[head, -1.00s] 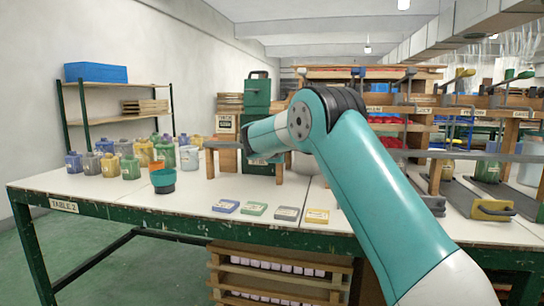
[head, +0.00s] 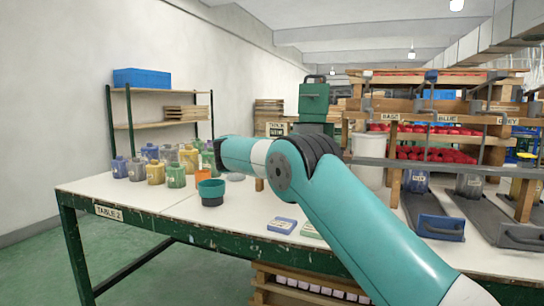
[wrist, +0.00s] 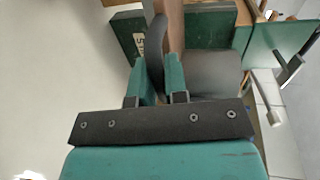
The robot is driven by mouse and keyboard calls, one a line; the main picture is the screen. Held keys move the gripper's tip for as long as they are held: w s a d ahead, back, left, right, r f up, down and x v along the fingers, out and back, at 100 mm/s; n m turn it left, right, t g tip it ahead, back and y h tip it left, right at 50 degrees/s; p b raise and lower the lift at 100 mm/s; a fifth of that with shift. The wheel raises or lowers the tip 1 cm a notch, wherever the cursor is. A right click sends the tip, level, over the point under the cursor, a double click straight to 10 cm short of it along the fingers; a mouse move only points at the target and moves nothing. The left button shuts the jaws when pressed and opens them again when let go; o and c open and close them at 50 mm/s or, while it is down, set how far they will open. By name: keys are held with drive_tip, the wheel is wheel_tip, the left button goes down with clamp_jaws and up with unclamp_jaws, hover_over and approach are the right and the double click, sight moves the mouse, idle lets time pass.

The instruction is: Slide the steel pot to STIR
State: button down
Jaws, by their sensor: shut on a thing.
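In the wrist view my gripper (wrist: 163,65) has its two teal fingers closed on a dark upright strip, which looks like the handle of the steel pot (wrist: 217,75). The pot shows as a dark grey rounded shape right of the fingers, partly hidden by them and the palm. Just beyond the fingers is a green plate with a partly hidden STIR sign (wrist: 139,42). In the head view the green stirring machine (head: 313,102) stands at the back of the table, behind my arm.
Blue and green cards (head: 282,225) lie near the front edge. A white bucket (head: 368,165) stands right of my arm. A brown post (wrist: 174,22) rises close by the fingers.

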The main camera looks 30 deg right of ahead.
drive_tip(key=shift+w+d, duration=0.1)
drive_tip(key=c, duration=1.4)
unclamp_jaws()
drive_tip(key=shift+o, duration=1.2)
drive_tip(key=shift+w+a, duration=0.1)
drive_tip(key=shift+a, duration=0.2)
drive_tip(key=b+v, duration=0.1)
drive_tip(key=v, duration=1.6)
drive_tip(key=shift+a, duration=0.15)
